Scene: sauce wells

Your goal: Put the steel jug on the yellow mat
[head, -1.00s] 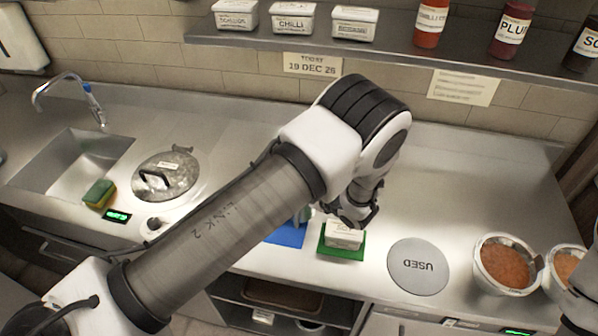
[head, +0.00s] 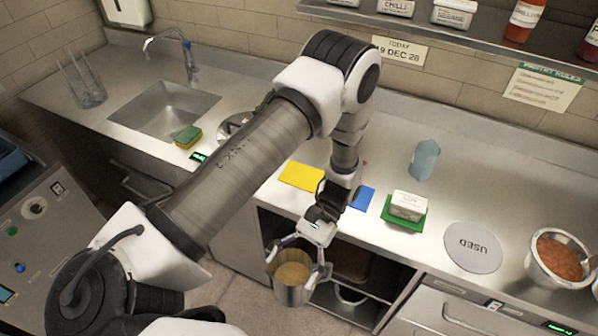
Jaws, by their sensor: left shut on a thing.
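The steel jug (head: 289,293) has a tan filling and hangs in front of the counter's front edge, over the open lower shelves. My left gripper (head: 298,264) is shut on it, with fingers on both sides of its upper part. The jug looks roughly upright. The yellow mat (head: 301,177) lies flat on the counter, behind and above the jug in the picture. Nothing stands on its visible part; its right end is close to my left arm. My right gripper is not in view.
Right of the yellow mat are a blue mat (head: 364,199), partly hidden by my wrist, and a green mat (head: 393,221) bearing a white tub (head: 408,205). A grey USED disc (head: 473,258) and a sauce pan (head: 556,288) lie further right.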

